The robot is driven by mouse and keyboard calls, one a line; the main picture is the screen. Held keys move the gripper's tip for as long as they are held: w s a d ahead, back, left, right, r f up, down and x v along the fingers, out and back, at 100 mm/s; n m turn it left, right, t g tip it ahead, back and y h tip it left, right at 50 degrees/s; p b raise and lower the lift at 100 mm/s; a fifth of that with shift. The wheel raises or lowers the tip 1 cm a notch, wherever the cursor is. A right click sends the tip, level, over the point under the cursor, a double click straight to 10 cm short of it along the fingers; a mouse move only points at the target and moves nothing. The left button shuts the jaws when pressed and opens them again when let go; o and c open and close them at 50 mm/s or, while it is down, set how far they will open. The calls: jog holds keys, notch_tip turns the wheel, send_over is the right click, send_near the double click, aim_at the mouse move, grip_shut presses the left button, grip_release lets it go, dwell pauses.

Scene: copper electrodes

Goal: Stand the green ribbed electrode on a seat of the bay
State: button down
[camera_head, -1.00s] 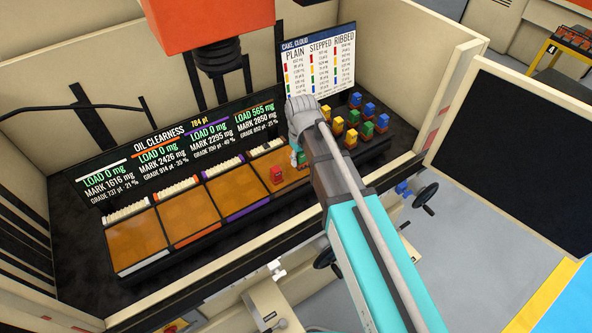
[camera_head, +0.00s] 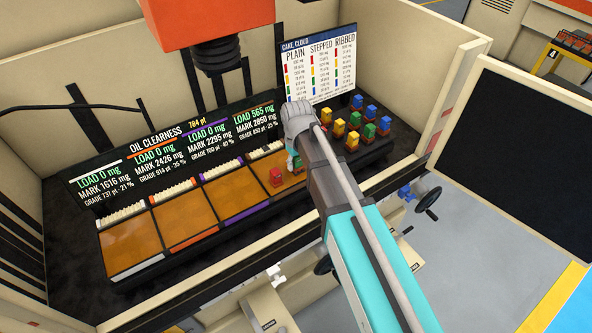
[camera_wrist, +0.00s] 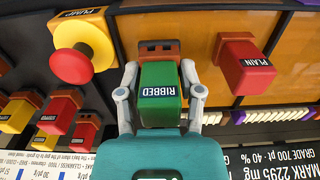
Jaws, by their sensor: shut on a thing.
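In the wrist view my gripper (camera_wrist: 160,98) is shut on the green ribbed electrode (camera_wrist: 158,84), with one finger on each side. Its green top reads RIBBED, and a copper-coloured part shows beyond it. In the head view my arm hides most of the gripper, which is low over the right end of the bay (camera_head: 180,216). Whether the electrode touches a seat cannot be told. A red plain electrode (camera_wrist: 244,70) stands in the bay's rightmost amber section, close to the held one; it also shows in the head view (camera_head: 276,178).
A red pump button on a yellow box (camera_wrist: 78,52) is near the gripper's left in the wrist view. Several coloured electrodes (camera_head: 353,120) stand on the rack to the right. The three left bay sections (camera_head: 132,243) are empty. A readout panel (camera_head: 165,155) stands behind the bay.

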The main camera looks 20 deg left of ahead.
jog(key=shift+f+b, duration=0.9)
jog(key=shift+f, duration=0.35)
jog(key=shift+f, duration=0.15)
jog(key=shift+c, duration=1.3)
grip_release()
jog(key=shift+r, duration=0.25)
notch_tip(320, 180, up, 12)
jog(key=p, duration=1.2)
jog(key=shift+d, duration=0.1)
